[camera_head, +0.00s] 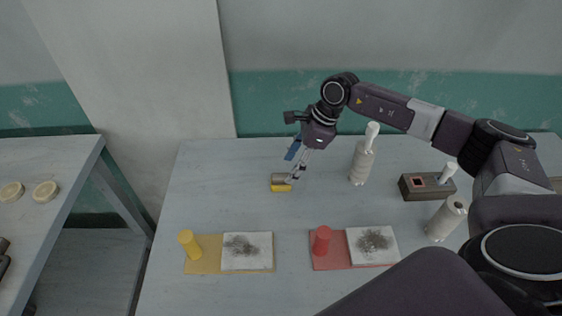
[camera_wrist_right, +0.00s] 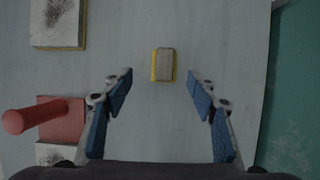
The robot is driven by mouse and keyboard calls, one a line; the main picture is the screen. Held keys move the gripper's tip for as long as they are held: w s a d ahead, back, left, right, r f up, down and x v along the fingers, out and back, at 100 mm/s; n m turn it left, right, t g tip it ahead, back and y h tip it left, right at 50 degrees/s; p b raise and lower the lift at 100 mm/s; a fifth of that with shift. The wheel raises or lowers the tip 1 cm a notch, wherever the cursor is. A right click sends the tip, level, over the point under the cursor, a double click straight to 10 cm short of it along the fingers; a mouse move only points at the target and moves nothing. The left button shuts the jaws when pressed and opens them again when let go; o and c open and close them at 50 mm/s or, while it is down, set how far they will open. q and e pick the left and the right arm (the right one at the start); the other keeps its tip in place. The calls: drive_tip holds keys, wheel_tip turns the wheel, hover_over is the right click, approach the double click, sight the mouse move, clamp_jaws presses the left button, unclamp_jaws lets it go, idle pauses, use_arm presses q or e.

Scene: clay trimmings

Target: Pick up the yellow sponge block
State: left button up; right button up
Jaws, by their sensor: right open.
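The yellow sponge block (camera_head: 281,188) lies on the table toward the back middle, with a grey-brown top and yellow showing along its front edge. In the right wrist view the block (camera_wrist_right: 163,65) lies beyond the fingertips, roughly centred between them, its yellow edge showing around the grey-brown face. My right gripper (camera_head: 295,166) is above and just behind the block in the head view. In the wrist view its blue-padded fingers (camera_wrist_right: 160,92) are spread wide with nothing between them. My left gripper is out of view.
A yellow mat (camera_head: 200,268) and a red mat (camera_head: 325,262) lie at the front, each with a peg and a dusty white tile. White bottles (camera_head: 361,165) and a brown box (camera_head: 415,188) stand to the right. Another table (camera_head: 75,160) is at left.

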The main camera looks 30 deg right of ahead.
sight(283, 176)
drive_tip(key=shift+w+f, duration=0.25)
drive_tip(key=shift+w, duration=0.15)
drive_tip(key=shift+a+f+p, duration=0.4)
drive_tip(key=shift+f+p, duration=0.05)
drive_tip(key=shift+f, duration=0.2)
drive_tip(key=shift+a+f, duration=0.2)
drive_tip(key=shift+f, duration=0.15)
drive_tip(key=p+x, duration=0.1)
drive_tip(key=x, duration=0.1)
drive_tip(key=p+x, duration=0.1)
drive_tip(key=shift+w+f, duration=0.25)
drive_tip(key=shift+f, duration=0.15)
drive_tip(key=shift+w+a+f, duration=0.1)
drive_tip(key=shift+f, duration=0.35)
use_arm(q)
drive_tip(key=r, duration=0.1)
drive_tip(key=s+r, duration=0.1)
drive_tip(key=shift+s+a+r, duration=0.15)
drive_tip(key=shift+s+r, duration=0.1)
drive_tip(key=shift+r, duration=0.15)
use_arm(e)
drive_tip(key=c, duration=1.3)
